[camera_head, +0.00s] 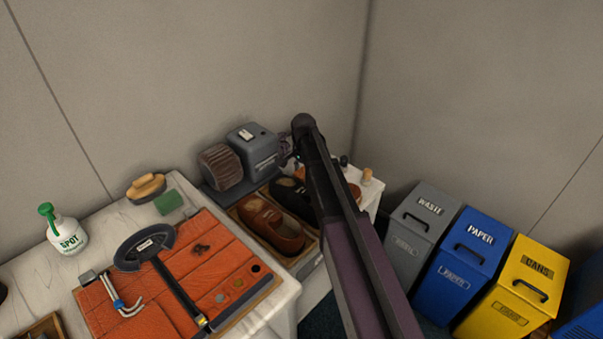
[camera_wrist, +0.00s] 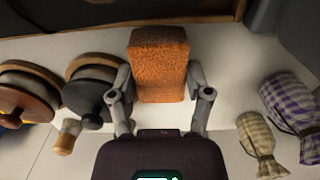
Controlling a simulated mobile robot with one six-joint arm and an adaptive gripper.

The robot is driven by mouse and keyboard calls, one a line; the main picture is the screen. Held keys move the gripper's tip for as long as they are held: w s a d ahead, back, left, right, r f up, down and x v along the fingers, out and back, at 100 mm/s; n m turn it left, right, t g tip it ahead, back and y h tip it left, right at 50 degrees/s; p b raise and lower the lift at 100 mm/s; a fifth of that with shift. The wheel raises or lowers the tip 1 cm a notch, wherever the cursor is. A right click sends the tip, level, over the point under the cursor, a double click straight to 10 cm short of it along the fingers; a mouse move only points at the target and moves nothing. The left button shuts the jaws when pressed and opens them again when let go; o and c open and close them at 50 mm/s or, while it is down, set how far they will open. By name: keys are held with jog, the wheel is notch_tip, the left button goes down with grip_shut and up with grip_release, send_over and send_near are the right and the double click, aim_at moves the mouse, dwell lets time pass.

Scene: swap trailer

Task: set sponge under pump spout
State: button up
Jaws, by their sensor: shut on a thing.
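An orange, coarse-textured sponge (camera_wrist: 160,60) stands between the two fingers of my gripper (camera_wrist: 159,82) in the wrist view. My gripper is shut on it, over a pale surface. I cannot tell whether the sponge touches that surface. A white bottle marked SPOT with a green pump top (camera_head: 68,236) stands at the left of the pale bench, far from my arm's end. The place under its spout is too small to make out.
A green block (camera_head: 169,202) and a brush (camera_head: 146,187) lie near the bottle. An orange mat with tools (camera_head: 215,260), a shoe box (camera_head: 305,255) and a grey machine (camera_head: 252,148) lie between. Round lidded tins (camera_wrist: 88,90) and checked bags (camera_wrist: 290,105) flank my gripper.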

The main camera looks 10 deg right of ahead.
aim_at(304, 173)
jog(key=shift+f, duration=0.2)
jog(key=o, duration=0.7)
jog(key=shift+c, duration=0.2)
jog(key=shift+r, duration=0.25)
notch_tip(304, 173, up, 12)
jog(key=p, duration=1.2)
jog(key=shift+s, duration=0.1)
jog(key=s+d+n, duration=0.1)
jog(key=s+n, duration=0.9)
jog(key=s, duration=1.4)
jog(key=shift+s+d+n, duration=0.15)
jog(key=shift+s+n, duration=0.05)
jog(key=shift+n, duration=0.2)
